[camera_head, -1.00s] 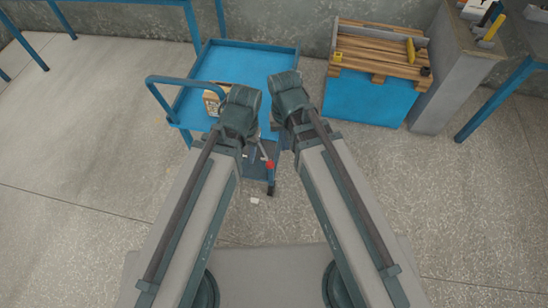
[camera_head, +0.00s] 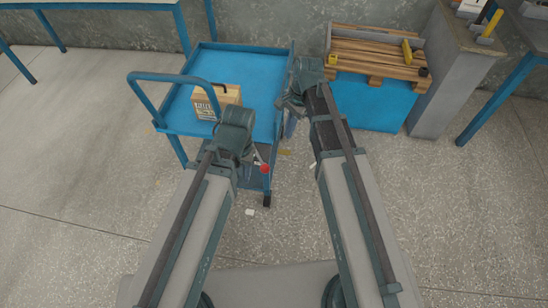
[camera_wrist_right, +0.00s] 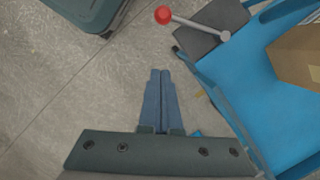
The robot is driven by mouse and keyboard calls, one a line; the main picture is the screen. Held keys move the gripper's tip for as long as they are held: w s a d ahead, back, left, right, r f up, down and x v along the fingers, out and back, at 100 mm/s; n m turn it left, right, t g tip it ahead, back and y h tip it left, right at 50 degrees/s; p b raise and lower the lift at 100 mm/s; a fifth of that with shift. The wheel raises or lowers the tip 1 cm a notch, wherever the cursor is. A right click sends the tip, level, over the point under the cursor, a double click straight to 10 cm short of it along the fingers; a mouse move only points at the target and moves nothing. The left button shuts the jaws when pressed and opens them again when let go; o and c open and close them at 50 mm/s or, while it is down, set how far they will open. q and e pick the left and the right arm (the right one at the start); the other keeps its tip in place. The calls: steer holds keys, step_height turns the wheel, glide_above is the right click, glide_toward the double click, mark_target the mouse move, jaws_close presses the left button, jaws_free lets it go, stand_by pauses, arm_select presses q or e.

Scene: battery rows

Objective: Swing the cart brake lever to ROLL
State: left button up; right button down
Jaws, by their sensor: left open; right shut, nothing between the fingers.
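The brake lever, a grey rod with a red knob (camera_head: 265,168), is at the near right end of the blue cart (camera_head: 152,110). In the right wrist view the red knob (camera_wrist_right: 163,15) and rod lie near the top, pivoting by a dark plate. The plate's lettering cannot be read. My left gripper (camera_head: 246,154) is mostly hidden under its wrist, just left of the knob; it is open. My right gripper (camera_head: 289,126) is beside the cart's right edge; its fingers (camera_wrist_right: 160,100) are shut, empty and apart from the lever.
A cardboard box (camera_head: 205,107) sits on the cart's top. A blue bin with wooden slats (camera_head: 372,100) and a grey cabinet (camera_head: 443,85) stand to the right. A white scrap (camera_head: 250,212) lies on the floor. The floor at right is clear.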

mark_target(258, 157)
arm_select(q)
step_height(258, 157, down, 10)
steer(key=b, duration=1)
steer(key=shift+f, duration=0.25)
arm_select(e)
steer(key=s+a+f, duration=0.3)
steer(key=a+f, duration=0.2)
steer(key=f, duration=0.5)
steer(key=shift+a+f, duration=0.15)
steer(key=shift+f, duration=0.1)
steer(key=shift+s, duration=0.15)
